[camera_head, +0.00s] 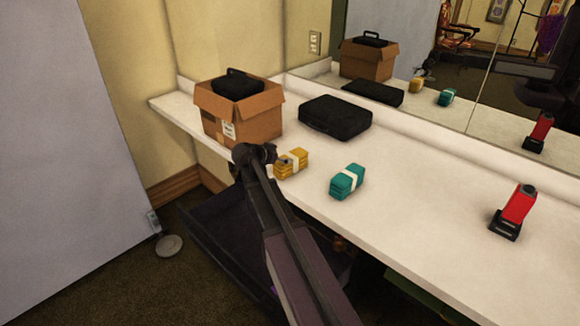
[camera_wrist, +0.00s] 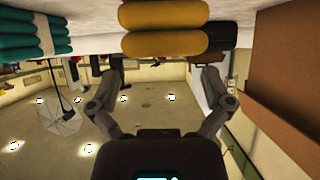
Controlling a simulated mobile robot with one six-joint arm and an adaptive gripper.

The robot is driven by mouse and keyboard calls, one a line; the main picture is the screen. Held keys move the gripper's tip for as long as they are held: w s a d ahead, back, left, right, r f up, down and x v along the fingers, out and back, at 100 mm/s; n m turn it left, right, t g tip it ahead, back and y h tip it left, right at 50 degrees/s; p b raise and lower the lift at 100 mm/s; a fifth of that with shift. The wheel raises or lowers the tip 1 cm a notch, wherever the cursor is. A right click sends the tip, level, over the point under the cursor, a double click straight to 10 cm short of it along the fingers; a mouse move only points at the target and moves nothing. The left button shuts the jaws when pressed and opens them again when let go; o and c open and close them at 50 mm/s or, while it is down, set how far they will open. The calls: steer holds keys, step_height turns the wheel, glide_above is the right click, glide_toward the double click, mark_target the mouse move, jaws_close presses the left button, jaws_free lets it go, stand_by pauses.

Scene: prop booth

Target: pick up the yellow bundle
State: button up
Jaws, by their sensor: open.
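The yellow bundle (camera_head: 297,162) with a white band lies on the white counter, near its front edge, in the head view. In the wrist view the yellow bundle (camera_wrist: 165,43) fills the top middle as stacked rounded rolls. My gripper (camera_wrist: 162,78) is open, its two fingers spread apart to the left and right just below the bundle in that picture. The space between the fingers is empty. In the head view my gripper (camera_head: 272,158) is immediately left of the bundle, and part of it is hidden by my wrist.
A teal bundle (camera_head: 347,181) lies right of the yellow one. A cardboard box (camera_head: 258,124) holding a black case (camera_head: 236,85) stands at left. Another black case (camera_head: 335,118) lies behind. A red and black object (camera_head: 515,211) stands at right. A mirror (camera_head: 440,60) backs the counter.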

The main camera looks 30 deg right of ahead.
mark_target(291, 155)
steer(key=shift+b+x, duration=1.2)
steer(key=shift+x, duration=1.4)
steer(key=c, duration=1.1)
steer(key=shift+r, duration=0.25)
step_height(291, 155, up, 10)
steer(key=p, duration=1)
steer(key=shift+f, duration=0.2)
